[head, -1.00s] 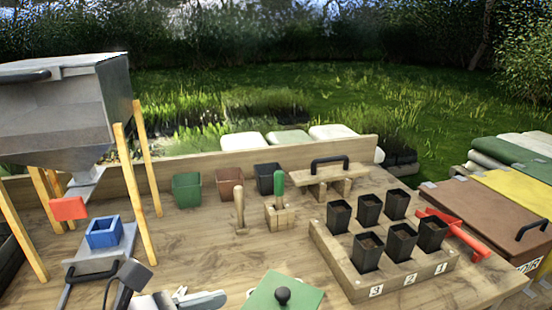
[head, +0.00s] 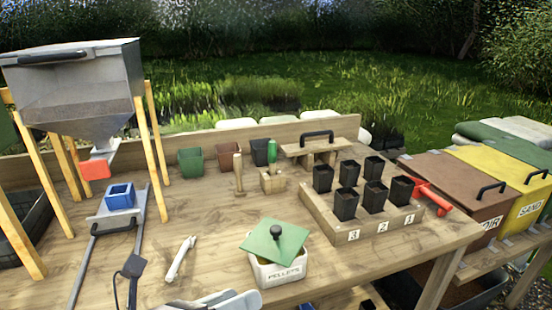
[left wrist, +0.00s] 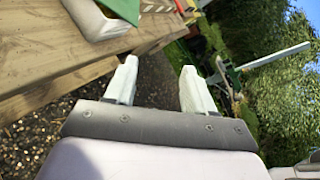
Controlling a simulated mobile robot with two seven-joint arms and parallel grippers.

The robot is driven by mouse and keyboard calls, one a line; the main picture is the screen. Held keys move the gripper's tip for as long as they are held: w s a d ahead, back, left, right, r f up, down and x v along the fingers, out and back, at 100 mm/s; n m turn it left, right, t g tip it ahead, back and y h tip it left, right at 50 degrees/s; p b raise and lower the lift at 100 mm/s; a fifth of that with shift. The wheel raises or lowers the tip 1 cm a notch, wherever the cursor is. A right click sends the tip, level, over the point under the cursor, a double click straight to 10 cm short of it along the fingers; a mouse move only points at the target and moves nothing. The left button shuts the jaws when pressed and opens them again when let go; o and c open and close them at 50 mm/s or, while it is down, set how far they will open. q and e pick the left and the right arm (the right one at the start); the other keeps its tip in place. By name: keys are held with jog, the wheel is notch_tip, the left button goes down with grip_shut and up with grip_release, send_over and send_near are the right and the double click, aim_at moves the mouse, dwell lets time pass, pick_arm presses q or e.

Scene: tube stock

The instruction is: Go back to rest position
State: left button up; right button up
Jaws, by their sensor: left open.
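My left gripper (head: 228,303) shows partly at the bottom edge of the head view, in front of the bench and cut off by the frame. In the left wrist view the left gripper (left wrist: 157,70) has its two pale fingers apart, with nothing between them and gravel behind. The bench edge (left wrist: 125,45) is to the upper left there, clear of the fingers. My right gripper is not in view.
The wooden bench holds a white pellets box (head: 277,274) with a green lid (head: 262,250), a block with black pots (head: 335,225), a white tool (head: 180,258) and a blue square pot (head: 120,196) below a metal hopper (head: 75,90). Lidded bins (head: 460,185) stand right.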

pick_arm(q)
jog(key=w+a+f+n+t+y, duration=0.1)
jog(key=a+f+n+y, duration=0.1)
jog(key=f+n, duration=0.6)
jog(key=w+a+f+n+t+y, duration=0.15)
jog(key=f+n, duration=0.25)
jog(key=n, duration=0.9)
jog(key=s+a+f+n+g+y, duration=0.1)
jog(key=s+a+f+n+y, duration=0.1)
jog(key=s+a+f+n, duration=0.3)
jog(key=s+a+f+n+y, duration=0.3)
jog(key=s+a+f+n, duration=0.2)
jog(key=f+n, duration=0.4)
jog(key=shift+s+a+f+n+g, duration=0.2)
jog(key=shift+s+f+n+g, duration=0.15)
jog(key=shift+s+f, duration=0.45)
jog(key=shift+w+f+y, duration=0.15)
jog(key=shift+y, duration=0.1)
